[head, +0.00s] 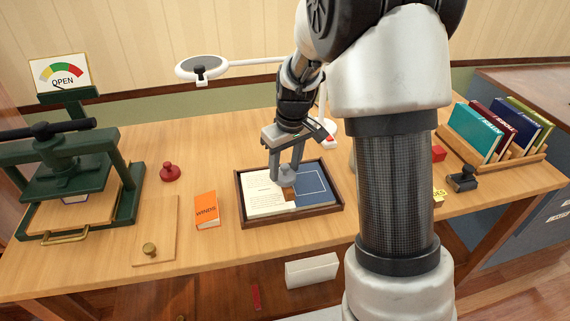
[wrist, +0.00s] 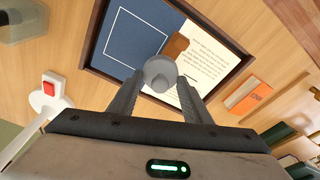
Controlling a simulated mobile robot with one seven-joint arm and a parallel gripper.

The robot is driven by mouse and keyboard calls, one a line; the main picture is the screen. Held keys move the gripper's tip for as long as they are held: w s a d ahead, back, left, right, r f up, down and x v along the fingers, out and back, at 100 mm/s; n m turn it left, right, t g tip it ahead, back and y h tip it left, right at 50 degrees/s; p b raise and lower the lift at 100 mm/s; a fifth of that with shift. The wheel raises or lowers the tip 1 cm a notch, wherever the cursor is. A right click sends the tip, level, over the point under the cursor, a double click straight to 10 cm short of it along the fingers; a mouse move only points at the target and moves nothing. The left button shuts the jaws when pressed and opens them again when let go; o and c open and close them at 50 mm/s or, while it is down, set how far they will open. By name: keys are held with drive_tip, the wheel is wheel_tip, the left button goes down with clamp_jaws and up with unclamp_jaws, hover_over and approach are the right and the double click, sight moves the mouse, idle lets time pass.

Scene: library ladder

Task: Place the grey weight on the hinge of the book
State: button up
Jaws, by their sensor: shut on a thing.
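The open book lies in a dark wooden tray (head: 243,200), with a printed cream page (head: 262,198) on the left and a blue cover side (head: 318,188) on the right. A brown hinge piece (head: 289,193) sits at the seam between them; it also shows in the wrist view (wrist: 176,45). My gripper (head: 286,176) is over the book, shut on the grey weight (wrist: 160,73), a round-topped grey piece between the fingertips. The weight is next to the brown hinge in the picture. Whether its underside touches the book is hidden.
A green press (head: 70,170) stands at the far left. A book rack (head: 490,150) and a dark stamp-like object (head: 462,180) are at the right. A lamp (head: 201,68) reaches over the back.

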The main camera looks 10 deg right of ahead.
sight(291, 179)
drive_tip(key=shift+f+b, duration=0.3)
drive_tip(key=shift+f, duration=0.2)
idle(0.4)
drive_tip(key=o, duration=1.6)
wheel_tip(291, 179, up, 17)
drive_tip(key=s+d+p, duration=0.1)
drive_tip(key=s+p, duration=0.1)
drive_tip(key=p, duration=0.2)
drive_tip(key=s+a+r+m+t, duration=0.1)
drive_tip(key=s+r+m+t, duration=0.15)
drive_tip(key=s, duration=0.85)
drive_tip(key=s+r+m+t, duration=0.2)
drive_tip(key=s+r, duration=0.1)
drive_tip(key=s, duration=0.9)
drive_tip(key=shift+g+h, duration=0.25)
drive_tip(key=shift+h, duration=0.15)
wheel_tip(291, 179, up, 17)
drive_tip(key=p, duration=1.6)
drive_tip(key=shift+f+p, duration=0.2)
drive_tip(key=shift+p, duration=0.15)
